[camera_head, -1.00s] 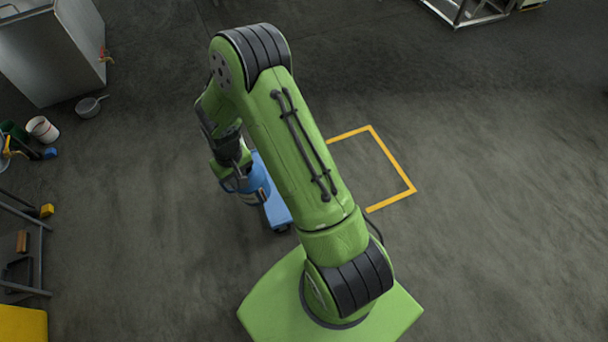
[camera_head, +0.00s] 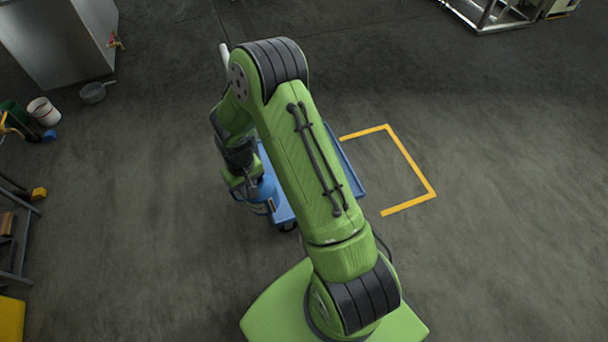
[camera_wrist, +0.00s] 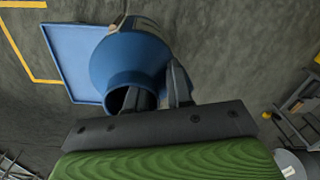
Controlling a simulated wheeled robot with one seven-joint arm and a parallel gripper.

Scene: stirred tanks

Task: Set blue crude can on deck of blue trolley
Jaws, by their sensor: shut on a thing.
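The blue can (camera_head: 264,193) is in my gripper (camera_head: 245,185), in the head view left of my arm. In the wrist view the can (camera_wrist: 130,58) fills the upper middle, and my gripper (camera_wrist: 160,92) is shut on it near its dark round opening. The blue trolley (camera_head: 349,172) is partly hidden behind my arm; a corner of its deck and a wheel show. In the wrist view the flat blue deck (camera_wrist: 70,48) lies behind and left of the can, which overlaps its edge. I cannot tell whether they touch.
A yellow floor marking (camera_head: 412,165) lies right of the trolley. A steel tank (camera_head: 60,40) stands at the upper left, with a pan (camera_head: 94,93) and a white bucket (camera_head: 44,111) near it. Open floor lies to the right.

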